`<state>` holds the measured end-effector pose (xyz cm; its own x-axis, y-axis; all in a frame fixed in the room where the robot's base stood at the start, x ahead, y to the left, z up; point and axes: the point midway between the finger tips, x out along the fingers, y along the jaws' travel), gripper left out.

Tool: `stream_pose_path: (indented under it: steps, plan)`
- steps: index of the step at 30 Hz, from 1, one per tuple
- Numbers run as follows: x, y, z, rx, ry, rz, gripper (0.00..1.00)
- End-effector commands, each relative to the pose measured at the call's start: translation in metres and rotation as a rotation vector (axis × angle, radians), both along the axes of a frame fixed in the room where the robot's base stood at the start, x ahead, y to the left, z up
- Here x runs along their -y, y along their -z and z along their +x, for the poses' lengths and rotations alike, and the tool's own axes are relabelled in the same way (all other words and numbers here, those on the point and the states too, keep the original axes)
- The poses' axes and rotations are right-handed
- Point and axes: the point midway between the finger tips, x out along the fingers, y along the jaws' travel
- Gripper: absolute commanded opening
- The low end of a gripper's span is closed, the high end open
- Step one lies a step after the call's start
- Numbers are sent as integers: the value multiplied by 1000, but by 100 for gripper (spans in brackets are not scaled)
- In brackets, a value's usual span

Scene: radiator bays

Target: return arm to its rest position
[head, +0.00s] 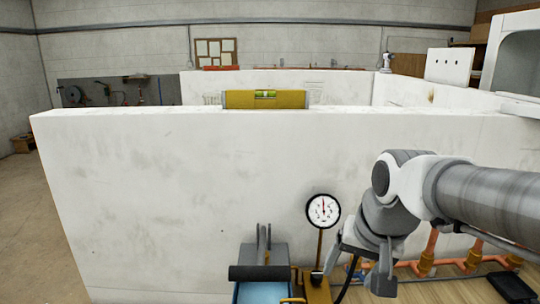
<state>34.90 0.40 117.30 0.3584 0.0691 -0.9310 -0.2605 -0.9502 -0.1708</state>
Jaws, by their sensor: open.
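My arm (485,200) reaches in from the right edge and bends down at a white and grey wrist. My gripper (362,276) points down at the lower right of centre, in front of the white wall. Its fingers are apart, and I see nothing held between them. A dial gauge (323,211) on a brass-coloured stem stands just left of it. A dark hose hangs close to the fingers, and I cannot tell whether it touches them.
A low white wall (190,185) spans the view, with a yellow spirit level (237,100) on top. A grey and blue device (262,290) stands at the bottom centre. Orange pipes (430,254) run along the wooden floor at right, near a black object (510,287). Open floor lies left.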

Motion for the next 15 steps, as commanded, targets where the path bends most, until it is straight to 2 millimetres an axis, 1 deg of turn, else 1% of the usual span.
stream_pose_path:
  steps: [1, 3, 9, 12, 15]
  plan:
    - [2, -3, -14, 21, -27, -10, 76]
    - [2, -4, -31, 44, -70, -31, 76]
    - [3, -2, -75, 103, -180, -113, 76]
    - [4, 2, -89, 121, -217, -151, 76]
    - [4, 5, -98, 130, -240, -177, 76]
